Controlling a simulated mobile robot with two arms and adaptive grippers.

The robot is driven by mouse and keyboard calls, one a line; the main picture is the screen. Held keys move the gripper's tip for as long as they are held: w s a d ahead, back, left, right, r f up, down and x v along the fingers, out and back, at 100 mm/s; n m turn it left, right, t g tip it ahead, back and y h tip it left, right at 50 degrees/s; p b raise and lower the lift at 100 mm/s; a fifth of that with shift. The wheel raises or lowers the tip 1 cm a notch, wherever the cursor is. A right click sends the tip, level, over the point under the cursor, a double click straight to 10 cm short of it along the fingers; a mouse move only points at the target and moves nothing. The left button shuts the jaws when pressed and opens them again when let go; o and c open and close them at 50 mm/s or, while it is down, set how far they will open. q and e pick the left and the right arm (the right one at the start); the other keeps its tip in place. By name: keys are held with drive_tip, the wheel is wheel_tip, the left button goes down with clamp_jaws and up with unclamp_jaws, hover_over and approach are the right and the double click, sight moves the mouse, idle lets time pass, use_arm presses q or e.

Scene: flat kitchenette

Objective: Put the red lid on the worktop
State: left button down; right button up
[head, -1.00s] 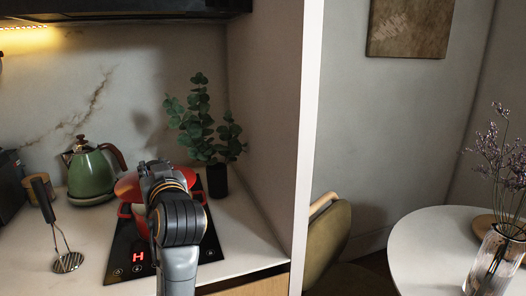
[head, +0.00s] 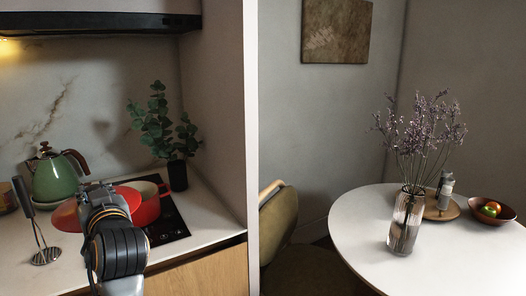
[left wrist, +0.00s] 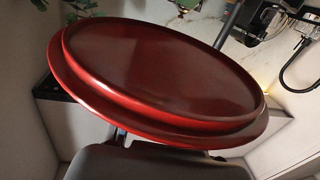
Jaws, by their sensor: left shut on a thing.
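The red lid (head: 66,216) is off the pot and held by my left gripper (head: 98,190), which is shut on it. My gripper and wrist hide part of the lid in the head view. The lid (left wrist: 160,75) fills much of the left wrist view, tilted, with its rim showing. The red pot (head: 150,208) stands uncovered on the hob, just right of the lid, with its pale inside showing. The pale worktop (head: 207,212) runs around the hob. I cannot tell the exact gap between lid and worktop. My right gripper is not in view.
A green kettle (head: 55,180) stands behind the lid and a masher (head: 42,250) stands to its left. A potted plant (head: 177,172) is behind the pot on the black hob (head: 168,230). A round table (head: 350,225) with a vase (head: 405,225) is at the right.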

use_arm(q)
drive_tip(key=shift+m+t+h, duration=0.5)
drive_tip(key=shift+h, duration=0.1)
drive_tip(key=f, duration=0.1)
drive_tip(key=w+d+f, duration=0.1)
drive_tip(key=f, duration=0.2)
drive_tip(key=shift+w+d+f, duration=0.25)
drive_tip(key=shift+w, duration=0.05)
drive_tip(key=s+d+f+m+t+h, duration=0.1)
drive_tip(key=s+d+f+m+h, duration=0.15)
drive_tip(key=f, duration=0.35)
drive_tip(key=s+d+f+m+t+h, duration=0.1)
drive_tip(key=s+d+f+h, duration=0.1)
drive_tip(key=s+d+f, duration=0.3)
drive_tip(key=s+d+f+m+h, duration=0.2)
drive_tip(key=s+d+f+h, duration=0.1)
drive_tip(key=s, duration=0.3)
drive_tip(key=s+d+f+m+t+h+p, duration=0.1)
drive_tip(key=s+d+f+h, duration=0.2)
drive_tip(key=s+f, duration=0.2)
drive_tip(key=shift+s+d+m, duration=0.25)
drive_tip(key=shift+s+m, duration=0.1)
drive_tip(key=shift+s, duration=0.9)
drive_tip(key=shift+a, duration=0.1)
